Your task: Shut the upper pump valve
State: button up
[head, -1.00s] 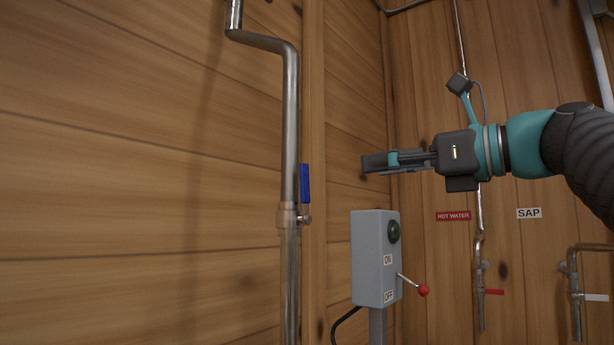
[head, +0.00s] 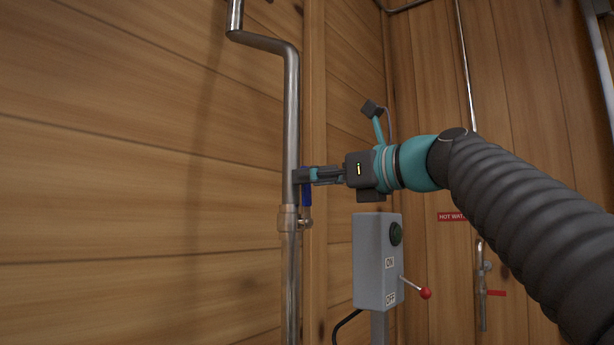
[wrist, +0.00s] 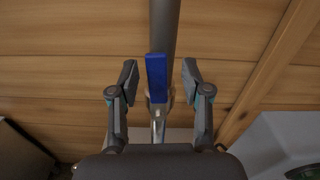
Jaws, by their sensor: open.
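The upper pump valve has a blue lever handle (head: 307,190) that stands upright, in line with the steel pipe (head: 291,120) on the left wall. Its brass body (head: 290,218) sits below the handle. My gripper (head: 302,175) is at the upper part of the handle and hides some of it in the head view. In the wrist view the blue handle (wrist: 157,78) stands between the two open fingers of my gripper (wrist: 160,80), with a gap on each side. The pipe (wrist: 164,25) runs behind it.
A grey switch box (head: 371,260) with a green button and a red-knobbed lever (head: 425,293) stands just below my gripper. A wooden post (head: 315,100) runs beside the pipe. A red-handled hot water pipe (head: 482,290) is on the far wall.

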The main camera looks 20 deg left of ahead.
jog(key=shift+w+a, duration=0.15)
jog(key=shift+a, duration=0.25)
